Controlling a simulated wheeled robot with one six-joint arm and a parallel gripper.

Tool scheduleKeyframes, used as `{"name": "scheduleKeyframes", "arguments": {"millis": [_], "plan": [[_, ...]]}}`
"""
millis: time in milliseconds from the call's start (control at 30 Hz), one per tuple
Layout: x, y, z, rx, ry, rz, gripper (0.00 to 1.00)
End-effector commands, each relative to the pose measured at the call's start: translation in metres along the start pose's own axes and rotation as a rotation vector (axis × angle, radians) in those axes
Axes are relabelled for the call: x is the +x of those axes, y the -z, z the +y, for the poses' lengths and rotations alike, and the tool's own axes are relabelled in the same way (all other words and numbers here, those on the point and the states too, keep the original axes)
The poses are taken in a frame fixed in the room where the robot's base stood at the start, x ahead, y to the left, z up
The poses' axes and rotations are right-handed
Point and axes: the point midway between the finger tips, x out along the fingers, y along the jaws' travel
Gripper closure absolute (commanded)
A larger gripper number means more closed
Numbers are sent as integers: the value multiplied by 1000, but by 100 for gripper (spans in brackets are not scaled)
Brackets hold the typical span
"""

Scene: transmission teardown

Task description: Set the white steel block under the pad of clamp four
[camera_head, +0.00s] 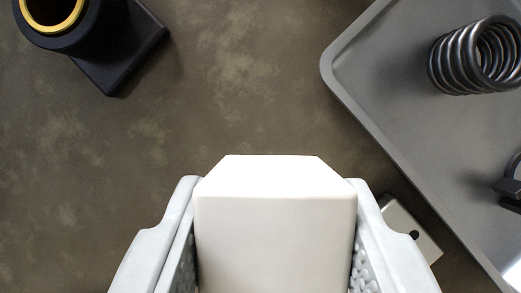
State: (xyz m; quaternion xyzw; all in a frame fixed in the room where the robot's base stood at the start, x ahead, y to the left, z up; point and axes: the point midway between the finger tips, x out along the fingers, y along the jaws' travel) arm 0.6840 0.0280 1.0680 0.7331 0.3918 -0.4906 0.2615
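The white steel block (275,235) fills the lower middle of the head camera view, with its chamfered far end pointing up the picture. My gripper (274,200) has one finger along each side of the block and is shut on it. The fingers hide its lower sides. What lies beneath the block is hidden. Clamp four and its pad cannot be made out for certain in this view.
A grey tray (385,112) lies at the right, holding a coiled spring (475,58) and a dark part at the right edge. A black fixture (120,50) with a yellow ring (47,24) stands at upper left. A pale plate with a hole (420,238) shows beside my right finger. The brown surface between is clear.

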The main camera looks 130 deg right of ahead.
Motion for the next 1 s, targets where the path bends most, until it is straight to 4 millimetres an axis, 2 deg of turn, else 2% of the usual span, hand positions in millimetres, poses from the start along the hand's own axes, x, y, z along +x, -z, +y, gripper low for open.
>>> {"name": "scheduleKeyframes", "arguments": {"millis": [100, 433, 700, 1000], "plan": [[14, -6, 0, -1, 0, 1, 100], [33, -13, 0, -1, -1, 1, 100], [61, -25, 0, -1, 0, 1, 100], [63, -26, 0, -2, -2, 2, 100]]}}
